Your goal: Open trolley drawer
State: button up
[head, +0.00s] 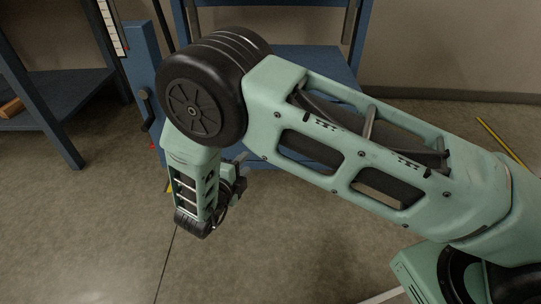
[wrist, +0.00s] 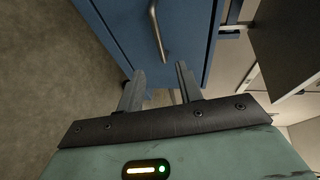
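In the wrist view, a blue trolley front (wrist: 118,28) fills the upper middle. A silver bar handle (wrist: 158,32) is fixed to it. My gripper (wrist: 160,84) is open, with two grey fingers apart and nothing seen between them. The handle lies beyond the fingertips, roughly in line with the gap, and appears apart from them. In the head view, blue furniture (head: 143,75) shows left of my arm, but my arm hides much of what is behind it. I cannot tell whether the drawer is ajar.
A dark blue shelf unit (head: 62,95) stands at the left, with a brown block (head: 12,108) on it. A blue frame with a lower panel (head: 325,62) stands behind my arm. Bare floor (head: 290,240) is clear in front. A yellow strip (head: 497,137) shows at the right.

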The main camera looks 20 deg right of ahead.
jog(key=b+x, duration=0.4)
jog(key=x, duration=0.4)
jog(key=b+x, duration=0.4)
jog(key=x, duration=0.5)
jog(key=shift+d+f, duration=0.15)
jog(key=shift+d, duration=0.3)
grip_shut()
